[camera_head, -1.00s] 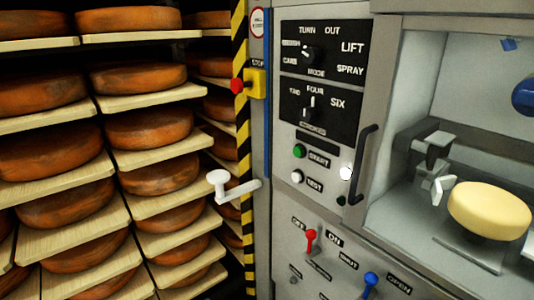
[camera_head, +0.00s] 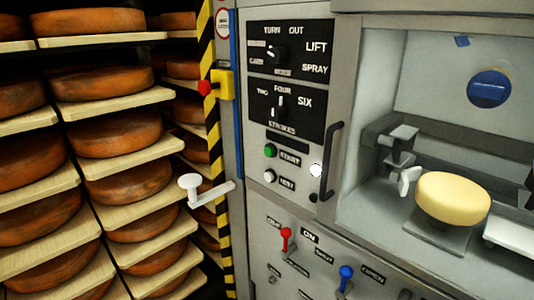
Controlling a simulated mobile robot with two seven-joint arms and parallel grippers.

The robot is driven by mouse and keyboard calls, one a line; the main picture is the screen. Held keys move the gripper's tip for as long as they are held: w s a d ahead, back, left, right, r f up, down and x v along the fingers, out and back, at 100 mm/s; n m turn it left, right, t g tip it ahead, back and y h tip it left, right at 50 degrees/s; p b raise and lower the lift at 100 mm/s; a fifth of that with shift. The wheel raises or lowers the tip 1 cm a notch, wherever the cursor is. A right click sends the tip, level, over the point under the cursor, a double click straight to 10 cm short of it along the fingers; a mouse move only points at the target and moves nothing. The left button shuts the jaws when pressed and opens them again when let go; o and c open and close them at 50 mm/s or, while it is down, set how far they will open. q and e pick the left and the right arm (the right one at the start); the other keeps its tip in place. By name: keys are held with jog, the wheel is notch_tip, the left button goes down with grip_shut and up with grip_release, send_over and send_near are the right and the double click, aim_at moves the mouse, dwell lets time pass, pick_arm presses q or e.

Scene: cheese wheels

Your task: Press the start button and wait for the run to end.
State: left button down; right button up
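The green start button (camera_head: 270,151) sits on the grey control panel (camera_head: 252,205), left of a label reading START. A white button (camera_head: 270,177) is just below it, beside another label. Above are a mode dial (camera_head: 274,53) and a strokes dial (camera_head: 281,104) on black plates. A pale yellow cheese wheel (camera_head: 453,197) rests on a small grey plate inside the machine's bay.
Racks of orange-brown cheese wheels on boards (camera_head: 95,139) fill the left.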

grip_shut()
jog(key=shift+s+f, duration=0.15)
jog(key=shift+s, duration=0.15)
jog(key=shift+w, duration=0.35)
dwell(0.6)
